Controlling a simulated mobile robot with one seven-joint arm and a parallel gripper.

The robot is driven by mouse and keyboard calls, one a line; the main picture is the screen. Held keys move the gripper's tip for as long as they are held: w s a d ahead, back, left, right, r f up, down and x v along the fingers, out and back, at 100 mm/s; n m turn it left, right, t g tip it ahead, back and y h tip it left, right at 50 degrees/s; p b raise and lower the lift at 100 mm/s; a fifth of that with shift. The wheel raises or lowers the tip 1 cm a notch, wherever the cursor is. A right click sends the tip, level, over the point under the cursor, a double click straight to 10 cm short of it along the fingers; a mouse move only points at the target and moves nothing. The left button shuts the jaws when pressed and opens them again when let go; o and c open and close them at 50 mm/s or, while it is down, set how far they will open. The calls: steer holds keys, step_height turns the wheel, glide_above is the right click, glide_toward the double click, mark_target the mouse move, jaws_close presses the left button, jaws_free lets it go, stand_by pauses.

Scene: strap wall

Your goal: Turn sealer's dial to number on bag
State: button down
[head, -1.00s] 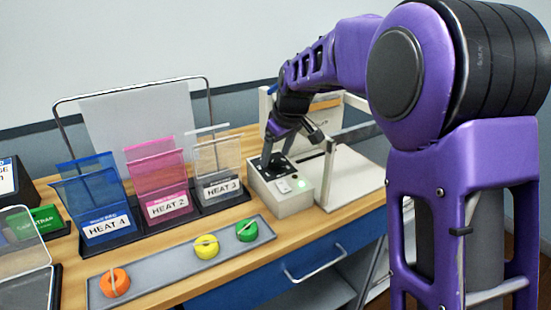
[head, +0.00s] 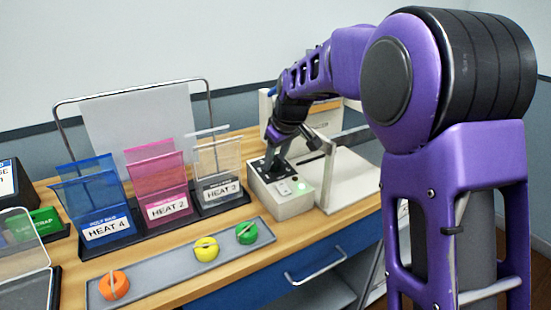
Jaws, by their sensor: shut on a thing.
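The sealer's control box (head: 284,202) is pale, with a black dial plate on top, a small switch (head: 286,191) and a lit green light (head: 301,187). My gripper (head: 272,166) points down over the dial plate and is shut on the dial, which its fingers mostly hide. The dial's setting cannot be read. Three bag holders stand to the left: blue bags marked HEAT 4 (head: 107,229), pink bags marked HEAT 2 (head: 166,207) and clear bags marked HEAT 3 (head: 221,189). No separate single bag is clearly in view.
A grey tray (head: 150,279) at the bench front holds an orange (head: 114,285), a yellow (head: 206,249) and a green knob-like piece (head: 246,232). The sealer's white bed (head: 352,180) and arm stand right of the box. A wire rack (head: 130,92) stands behind the bags.

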steer(key=shift+r+m, duration=0.1)
steer(key=shift+m, duration=0.2)
steer(key=m+h+p, duration=0.1)
steer(key=m+p, duration=0.1)
steer(key=m, duration=0.1)
steer(key=shift+a, duration=0.15)
steer(key=m+h+p, duration=0.1)
steer(key=m+p, duration=0.1)
steer(key=m, duration=0.4)
steer(key=shift+a, duration=0.15)
steer(key=m+p, duration=0.1)
steer(key=m, duration=0.1)
steer(key=m+h+p, duration=0.1)
steer(key=m, duration=0.2)
steer(key=shift+w+r+h, duration=0.1)
steer(key=shift+h, duration=0.2)
steer(key=shift+a+m+g+p, duration=0.1)
steer(key=shift+m+g+p, duration=0.65)
steer(key=shift+m, duration=1.35)
